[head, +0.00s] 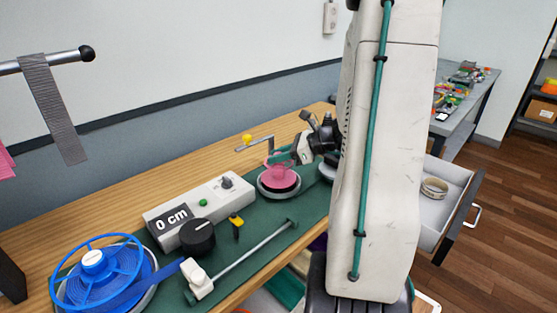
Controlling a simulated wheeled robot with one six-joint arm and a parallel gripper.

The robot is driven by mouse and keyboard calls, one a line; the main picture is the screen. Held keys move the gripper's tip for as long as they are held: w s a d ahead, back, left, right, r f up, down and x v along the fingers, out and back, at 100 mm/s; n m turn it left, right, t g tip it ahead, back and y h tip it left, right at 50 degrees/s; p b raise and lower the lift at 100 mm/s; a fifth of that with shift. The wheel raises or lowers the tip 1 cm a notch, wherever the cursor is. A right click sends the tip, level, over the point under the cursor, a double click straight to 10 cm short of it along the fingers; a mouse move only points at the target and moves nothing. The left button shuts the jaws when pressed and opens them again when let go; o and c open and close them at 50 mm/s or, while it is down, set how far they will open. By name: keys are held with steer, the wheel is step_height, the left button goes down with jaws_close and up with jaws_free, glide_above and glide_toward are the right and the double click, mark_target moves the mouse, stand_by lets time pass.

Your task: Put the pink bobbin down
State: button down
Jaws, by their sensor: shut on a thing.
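The pink bobbin (281,180) is at a round grey holder (264,192) on the green mat of the workbench, right of the measuring unit. My gripper (284,157) reaches in from the right and is shut on the bobbin's upper part. The bobbin looks roughly upright. I cannot tell whether its underside touches the holder. My arm hides part of the bench to the right.
The measuring unit (201,210) reads "0 cm". A black knob (198,237), a metal rod (250,253) and a blue reel (72,291) stand on the bench. An open drawer (437,205) is at right.

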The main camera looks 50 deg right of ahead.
steer(key=shift+f, duration=0.75)
steer(key=shift+f, duration=0.1)
steer(key=c, duration=1.1)
jaws_free()
steer(key=shift+c, duration=0.2)
